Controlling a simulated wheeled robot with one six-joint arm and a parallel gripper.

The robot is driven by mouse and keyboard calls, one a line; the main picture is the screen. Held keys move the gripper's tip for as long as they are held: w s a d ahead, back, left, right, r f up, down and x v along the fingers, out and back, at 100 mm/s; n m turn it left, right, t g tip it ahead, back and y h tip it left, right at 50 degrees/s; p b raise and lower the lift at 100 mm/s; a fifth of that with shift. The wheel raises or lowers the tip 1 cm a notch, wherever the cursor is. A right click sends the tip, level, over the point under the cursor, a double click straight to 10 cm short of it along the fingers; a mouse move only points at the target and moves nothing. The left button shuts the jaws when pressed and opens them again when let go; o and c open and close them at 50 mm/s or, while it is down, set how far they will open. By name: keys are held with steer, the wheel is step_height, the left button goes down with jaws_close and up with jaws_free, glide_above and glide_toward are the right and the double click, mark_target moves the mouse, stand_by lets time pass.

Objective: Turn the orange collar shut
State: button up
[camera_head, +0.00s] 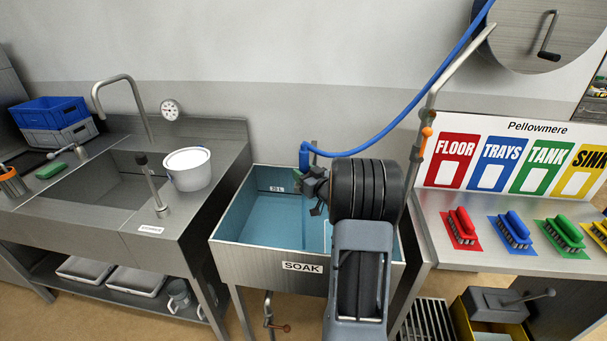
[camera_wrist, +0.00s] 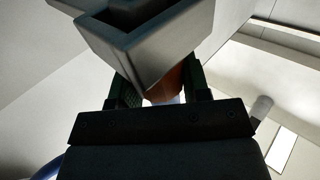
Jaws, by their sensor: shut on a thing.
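In the wrist view, the orange collar (camera_wrist: 177,84) shows between the two green-padded fingers of my gripper (camera_wrist: 161,82), which is shut on it. Only part of the collar shows. A grey, square-edged hollow piece (camera_wrist: 150,50) stands in front of it and covers much of it and the finger ends. In the head view, my gripper (camera_head: 314,187) is over the soak sink, left of my black ridged wrist. The collar cannot be made out there. The blue hose's end (camera_head: 305,155) hangs just above and left of the gripper.
The soak sink (camera_head: 255,262) lies below my arm. A steel pipe with an orange grip (camera_head: 427,131) rises close to its right. A counter with several coloured brushes (camera_head: 510,232) is farther right. A sink counter with a white bucket (camera_head: 188,170) is left.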

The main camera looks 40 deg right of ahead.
steer(key=c, duration=0.3)
steer(key=shift+c, duration=0.2)
steer(key=shift+f+b, duration=0.1)
steer(key=shift+b, duration=0.25)
steer(key=m+h+b, duration=0.1)
steer(key=b, duration=0.1)
steer(key=h+b, duration=0.1)
steer(key=h, duration=0.1)
steer(key=shift+a+f+m+b, duration=0.1)
steer(key=shift+f+m+b, duration=0.15)
steer(key=shift+m+b, duration=0.15)
steer(key=m+h+b, duration=0.1)
steer(key=h+b, duration=0.1)
steer(key=b, duration=0.1)
steer(key=shift+f+m+g+b, duration=0.15)
steer(key=shift+m+g+b, duration=0.15)
steer(key=shift+b, duration=0.05)
steer(key=m+g+h+b, duration=0.1)
steer(key=h+b, duration=0.1)
steer(key=shift+m+h+b, duration=0.3)
steer(key=shift+h+b, duration=0.1)
steer(key=shift+r+m+g+h+b, duration=0.4)
steer(key=shift+m+h, duration=0.2)
steer(key=shift+h, duration=0.2)
steer(key=shift+r+m+g+h, duration=0.15)
steer(key=shift+m+g+h, duration=0.6)
steer(key=shift+h, duration=0.25)
steer(key=shift+m+g+h+p, duration=0.3)
steer(key=shift+m+g+h, duration=0.05)
steer(key=shift+m+h, duration=0.15)
